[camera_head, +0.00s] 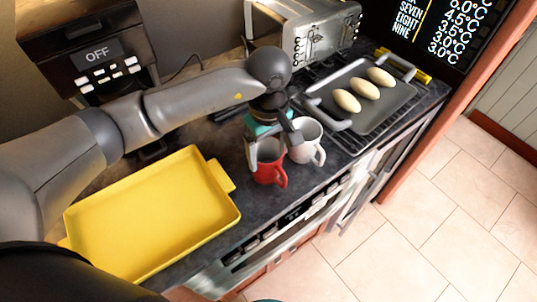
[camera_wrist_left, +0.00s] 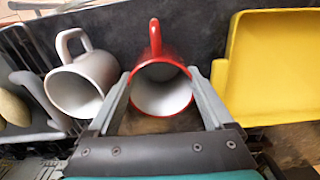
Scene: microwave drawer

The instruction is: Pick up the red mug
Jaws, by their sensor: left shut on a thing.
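The red mug (camera_head: 268,170) has a white inside and stands on the dark counter near its front edge. Its handle points toward the front right in the head view. My left gripper (camera_head: 272,150) reaches down from above and is shut on the red mug. In the left wrist view the two fingers of my left gripper (camera_wrist_left: 163,95) lie on either side of the red mug (camera_wrist_left: 160,62), with its handle at the far side. Whether the mug is off the counter cannot be told. My right gripper is not in view.
A white mug (camera_head: 311,146) stands close beside the red one, also seen in the wrist view (camera_wrist_left: 88,80). A yellow tray (camera_head: 225,180) lies to the left. A grey tray (camera_head: 398,108) with long pale items sits at the right, before a toaster (camera_head: 290,30). A black machine (camera_head: 95,35) stands behind.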

